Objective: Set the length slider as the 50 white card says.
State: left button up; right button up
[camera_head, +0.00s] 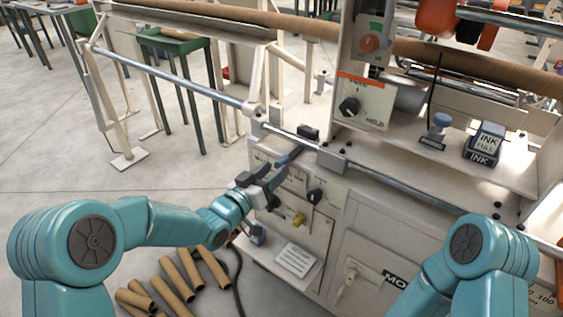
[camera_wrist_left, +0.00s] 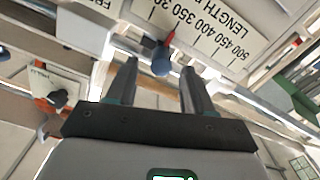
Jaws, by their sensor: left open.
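The length scale (camera_wrist_left: 205,38) shows upside down in the left wrist view, with 350, 400, 450 and 500 readable. A red pointer (camera_wrist_left: 168,37) and a round blue knob (camera_wrist_left: 161,63) sit at its edge. I cannot tell which mark the pointer meets. My left gripper (camera_wrist_left: 159,72) is open, with the knob between and just beyond its fingertips; I cannot tell whether they touch. In the head view the left gripper (camera_head: 278,172) is at the machine's front, below the long rail. A white card (camera_head: 295,260) lies on the low ledge, its text too small to read. My right gripper is out of view.
The long metal rail (camera_head: 190,84) runs along the front above my left gripper. A black selector knob (camera_head: 314,196) and a brass knob (camera_head: 299,219) are close by on the front panel. Several cardboard tubes (camera_head: 175,278) lie on the floor at lower left.

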aim_at(278, 166)
pick_arm(q)
jog(key=shift+x, duration=2.25)
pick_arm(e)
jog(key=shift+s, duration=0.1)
pick_arm(q)
grip_shut()
jog(key=w+a, duration=0.1)
jog(key=w+a+b, duration=0.1)
jog(key=a, duration=0.1)
jog(key=shift+w, duration=0.15)
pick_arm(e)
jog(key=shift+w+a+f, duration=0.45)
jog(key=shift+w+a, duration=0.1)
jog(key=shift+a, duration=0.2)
pick_arm(q)
grip_release()
